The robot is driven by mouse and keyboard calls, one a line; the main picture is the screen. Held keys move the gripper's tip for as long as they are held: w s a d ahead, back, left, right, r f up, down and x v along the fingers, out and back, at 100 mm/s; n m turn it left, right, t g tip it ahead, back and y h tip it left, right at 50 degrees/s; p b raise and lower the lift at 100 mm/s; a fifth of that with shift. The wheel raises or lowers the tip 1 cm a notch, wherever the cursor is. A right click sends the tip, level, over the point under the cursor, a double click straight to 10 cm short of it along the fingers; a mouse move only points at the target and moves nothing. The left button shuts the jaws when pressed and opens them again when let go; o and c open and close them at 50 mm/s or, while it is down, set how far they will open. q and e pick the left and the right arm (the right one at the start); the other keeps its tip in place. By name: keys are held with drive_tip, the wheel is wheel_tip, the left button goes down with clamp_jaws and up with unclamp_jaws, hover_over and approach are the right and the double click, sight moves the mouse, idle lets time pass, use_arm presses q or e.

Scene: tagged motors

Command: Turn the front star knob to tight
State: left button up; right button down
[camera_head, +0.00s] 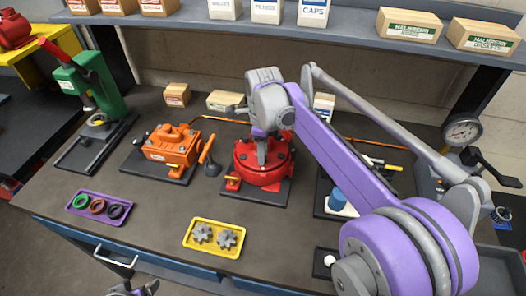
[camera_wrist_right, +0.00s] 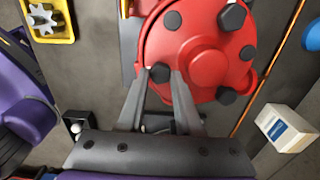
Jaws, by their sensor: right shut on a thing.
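The red round motor (camera_head: 264,172) stands on a dark base in the middle of the bench. In the right wrist view its red cover (camera_wrist_right: 200,55) carries several dark knobs around its rim. My right gripper (camera_head: 262,156) reaches down onto the motor. In the right wrist view my right gripper (camera_wrist_right: 161,78) has its fingertips closed around the dark front knob (camera_wrist_right: 160,72) at the cover's edge. The fingers hide part of this knob, and its marking is not readable. My left gripper (camera_head: 132,289) shows only in part at the bottom edge, away from the motor.
A yellow tray (camera_head: 188,240) with two grey star-shaped pieces lies in front of the motor. An orange motor (camera_head: 172,147) stands left, near a purple tray (camera_head: 73,208) of rings.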

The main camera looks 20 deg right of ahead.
drive_tip(key=shift+r, duration=0.1)
drive_tip(key=c, duration=0.6)
unclamp_jaws()
